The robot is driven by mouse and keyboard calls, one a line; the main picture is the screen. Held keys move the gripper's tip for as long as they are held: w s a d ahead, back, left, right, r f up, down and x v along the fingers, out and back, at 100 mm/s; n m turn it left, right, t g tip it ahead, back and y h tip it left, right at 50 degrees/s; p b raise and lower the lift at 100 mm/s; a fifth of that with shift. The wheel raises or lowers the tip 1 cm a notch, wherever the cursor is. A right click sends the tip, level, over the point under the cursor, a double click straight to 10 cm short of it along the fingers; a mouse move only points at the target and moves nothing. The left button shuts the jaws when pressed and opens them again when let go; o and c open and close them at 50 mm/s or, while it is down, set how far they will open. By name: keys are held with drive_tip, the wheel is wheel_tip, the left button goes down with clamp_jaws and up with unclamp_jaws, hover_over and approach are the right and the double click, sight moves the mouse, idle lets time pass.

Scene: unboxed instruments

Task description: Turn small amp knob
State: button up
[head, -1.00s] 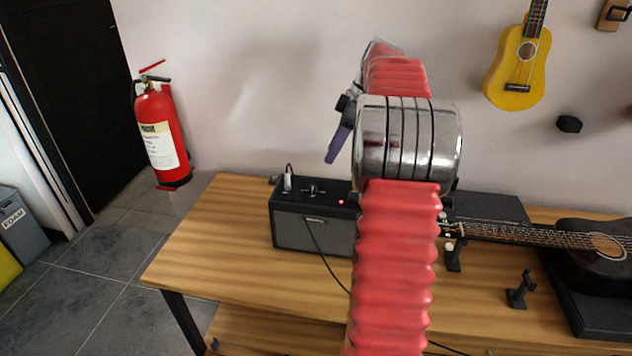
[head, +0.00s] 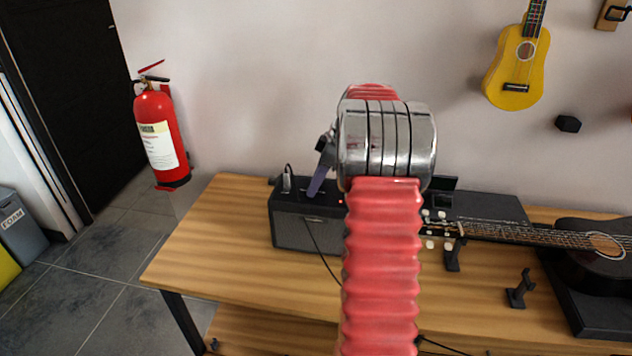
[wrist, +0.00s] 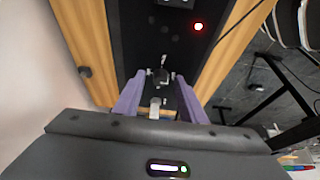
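The small amp (head: 300,233) is a dark box near the left end of the wooden table. Its black top with a red light (wrist: 198,27) shows in the wrist view. A small dark knob (wrist: 160,74) on that top appears between my fingertips in the wrist view. My gripper (wrist: 157,80) is open, with one purple finger on each side of the knob and gaps visible. In the head view a purple finger of my gripper (head: 317,183) points down at the amp's top; whether it touches is unclear. My arm hides the amp's right part.
The table's left front (head: 200,260) is clear.

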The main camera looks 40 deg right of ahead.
drive_tip(key=shift+c, duration=0.2)
clamp_jaws()
idle(0.3)
drive_tip(key=shift+m, duration=0.4)
drive_tip(key=m, duration=0.1)
drive_tip(key=m+t+h, duration=0.1)
drive_tip(key=m, duration=0.1)
drive_tip(key=shift+a, duration=0.25)
drive_tip(key=m+h, duration=0.2)
drive_tip(key=m, duration=0.3)
drive_tip(key=shift+a, duration=0.15)
drive_tip(key=m+h, duration=0.2)
drive_tip(key=m, duration=0.2)
drive_tip(key=shift+a, duration=0.2)
drive_tip(key=shift+w+a+m+g+h, duration=0.1)
drive_tip(key=shift+m+g+h, duration=0.3)
drive_tip(key=shift+m, duration=0.85)
drive_tip(key=shift+w+a+m+g+h, duration=0.1)
drive_tip(key=shift+m+g+h, duration=0.25)
drive_tip(key=shift+m, duration=0.9)
